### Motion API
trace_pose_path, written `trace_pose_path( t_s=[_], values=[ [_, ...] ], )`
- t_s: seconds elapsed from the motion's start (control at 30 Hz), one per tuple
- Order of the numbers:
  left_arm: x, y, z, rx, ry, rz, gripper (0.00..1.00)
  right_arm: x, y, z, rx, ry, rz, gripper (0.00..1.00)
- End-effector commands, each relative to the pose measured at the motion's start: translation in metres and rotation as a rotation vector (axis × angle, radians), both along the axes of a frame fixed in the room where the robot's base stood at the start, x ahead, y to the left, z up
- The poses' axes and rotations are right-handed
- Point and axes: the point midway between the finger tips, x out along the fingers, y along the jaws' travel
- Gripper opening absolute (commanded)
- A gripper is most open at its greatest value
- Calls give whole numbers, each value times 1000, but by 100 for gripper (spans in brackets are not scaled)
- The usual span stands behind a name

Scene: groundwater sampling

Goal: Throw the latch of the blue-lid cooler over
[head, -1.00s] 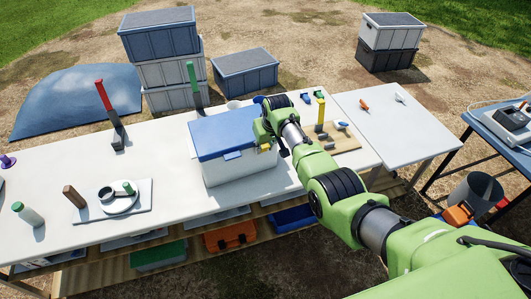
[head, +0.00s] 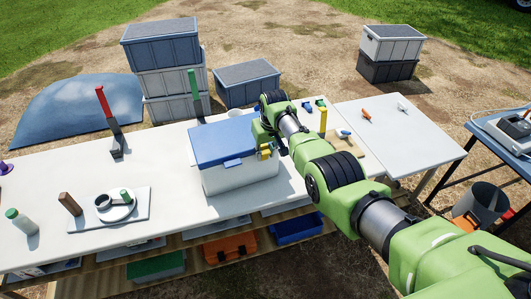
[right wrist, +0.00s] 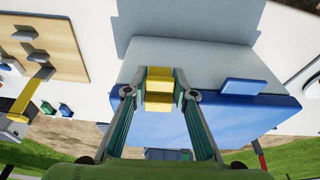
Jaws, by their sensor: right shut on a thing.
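The cooler (head: 240,180) stands on the long white table, with a white body and a blue lid (head: 220,138) that lies closed on it. A blue latch (head: 232,162) is on its front edge; it also shows in the right wrist view (right wrist: 243,87). A yellow latch (right wrist: 159,74) sits at the lid's edge, at the cooler's right front corner in the head view (head: 266,151). My right gripper (right wrist: 160,94) is shut on the yellow latch, one finger on each side. My left gripper is out of view.
A white plate with a round dish (head: 115,208) lies at left. Red (head: 104,102) and green (head: 194,82) posts stand behind.

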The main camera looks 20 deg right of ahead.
Motion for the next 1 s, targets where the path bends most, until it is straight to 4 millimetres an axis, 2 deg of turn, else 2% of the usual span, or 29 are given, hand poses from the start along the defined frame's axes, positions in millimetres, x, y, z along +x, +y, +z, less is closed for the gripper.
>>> trace_pose_path(
  t_s=[0.03, 0.1, 0.57, 0.87, 1.0],
  values=[
    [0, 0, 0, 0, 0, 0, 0, -1, 0, -1, 0, 1, 0, 30],
    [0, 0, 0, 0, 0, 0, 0, 0, 0, -1, 0, 1, 0, 42],
    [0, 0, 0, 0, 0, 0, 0, 0, 0, 4, 0, -1, 0, 42],
    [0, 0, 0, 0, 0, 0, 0, -7, -1, 29, 0, -3, 0, 42],
    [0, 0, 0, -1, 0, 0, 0, -12, -1, 51, 0, -3, 0, 42]
  ],
)
